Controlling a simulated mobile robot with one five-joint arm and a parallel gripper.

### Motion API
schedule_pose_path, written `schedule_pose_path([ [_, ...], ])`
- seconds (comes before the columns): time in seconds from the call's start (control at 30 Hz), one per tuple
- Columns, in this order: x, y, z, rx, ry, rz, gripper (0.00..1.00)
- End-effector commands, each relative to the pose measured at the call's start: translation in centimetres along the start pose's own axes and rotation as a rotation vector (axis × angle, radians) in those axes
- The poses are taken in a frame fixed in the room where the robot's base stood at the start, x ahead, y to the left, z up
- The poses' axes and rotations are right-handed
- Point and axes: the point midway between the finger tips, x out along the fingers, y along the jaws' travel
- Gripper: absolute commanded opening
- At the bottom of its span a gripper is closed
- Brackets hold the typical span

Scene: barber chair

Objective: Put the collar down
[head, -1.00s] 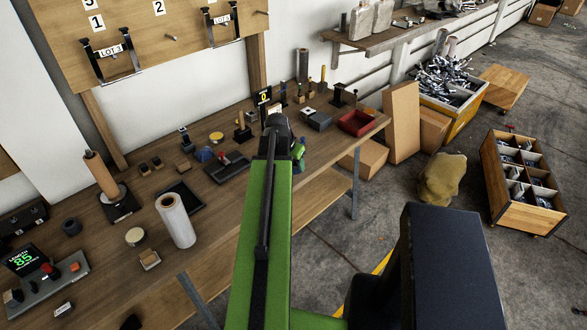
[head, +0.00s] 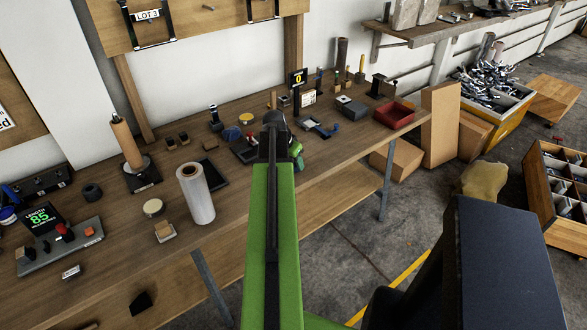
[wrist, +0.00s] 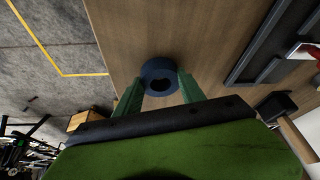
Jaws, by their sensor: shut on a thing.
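The collar is a dark blue ring (wrist: 157,67) with a dark hole, in the middle of the wrist view. My gripper (wrist: 159,82) has its green fingers on either side of the ring and is shut on it. Wooden bench top (wrist: 205,35) shows behind the ring, close to the bench edge; I cannot tell the gap below it. In the head view, my gripper (head: 297,152) shows only as a bit of green beyond my arm, above the bench (head: 240,205). The collar is hidden there.
A clear roll (head: 196,194), a dark flat tray (head: 208,174) and a device reading 85 (head: 42,217) stand on the bench to the left. A red tray (head: 394,116) is at the right end. Bare wood lies in front of the roll.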

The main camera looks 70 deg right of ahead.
Motion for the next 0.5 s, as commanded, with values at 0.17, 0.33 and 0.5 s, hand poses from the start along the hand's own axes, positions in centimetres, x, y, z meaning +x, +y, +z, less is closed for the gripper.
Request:
schedule_pose_path([
  [0.17,0.48,-0.01,0.21,-0.001,0.000,0.000,0.07],
  [0.33,0.73,-0.03,0.33,-0.001,0.000,0.000,0.07],
  [0.5,0.74,-0.04,0.35,-0.001,0.000,0.000,0.61],
])
